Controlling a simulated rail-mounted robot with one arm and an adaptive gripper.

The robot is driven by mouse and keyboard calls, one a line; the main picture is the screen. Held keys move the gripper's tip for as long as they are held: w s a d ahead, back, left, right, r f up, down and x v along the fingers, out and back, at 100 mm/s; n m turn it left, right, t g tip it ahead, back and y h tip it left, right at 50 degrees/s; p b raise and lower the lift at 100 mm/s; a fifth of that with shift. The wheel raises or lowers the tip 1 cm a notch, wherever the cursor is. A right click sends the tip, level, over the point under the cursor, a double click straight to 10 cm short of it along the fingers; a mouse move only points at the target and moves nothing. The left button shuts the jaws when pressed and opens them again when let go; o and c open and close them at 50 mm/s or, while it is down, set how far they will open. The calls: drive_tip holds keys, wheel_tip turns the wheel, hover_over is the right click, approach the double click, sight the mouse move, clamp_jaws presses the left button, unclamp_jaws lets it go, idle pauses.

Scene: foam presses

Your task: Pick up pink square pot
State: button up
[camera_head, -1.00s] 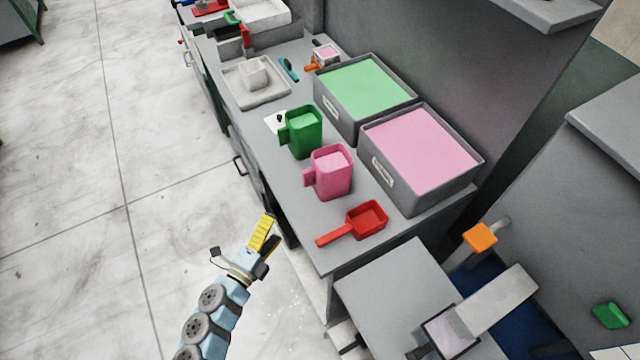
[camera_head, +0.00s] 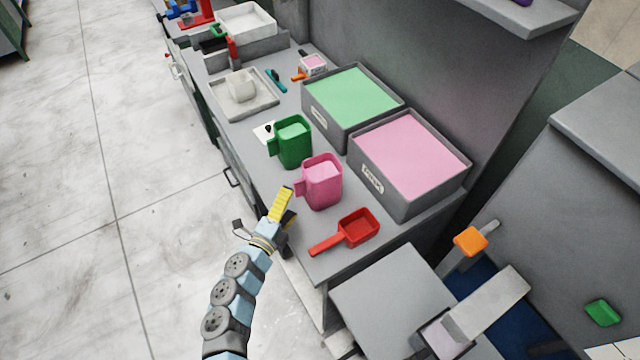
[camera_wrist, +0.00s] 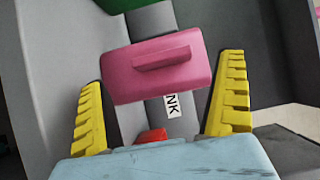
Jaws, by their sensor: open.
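The pink square pot (camera_head: 322,184) stands upright on the grey bench, holding pale pink material, with its handle on the left side. In the wrist view the pink pot (camera_wrist: 156,70) is ahead between the fingers, its handle facing the camera. My gripper (camera_head: 284,212) is at the bench's front edge, just left of and below the pot, apart from it. In the wrist view my gripper's yellow ridged fingers (camera_wrist: 160,108) are spread wide with nothing between the tips.
A green pot (camera_head: 292,143) stands close behind the pink one. A red scoop (camera_head: 352,232) lies in front of it. A bin of pink material (camera_head: 383,187) and a bin of green material (camera_head: 318,117) stand to the right. A white block sits in a tray (camera_head: 222,101) farther back.

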sight(297, 191)
drive_tip(key=x, duration=0.4)
drive_tip(key=shift+r, duration=0.25)
drive_tip(key=shift+w+d+f, duration=0.1)
drive_tip(key=shift+w+d, duration=0.2)
drive_tip(key=shift+w, duration=0.3)
drive_tip(key=shift+c, duration=0.3)
drive_tip(key=c, duration=1.2)
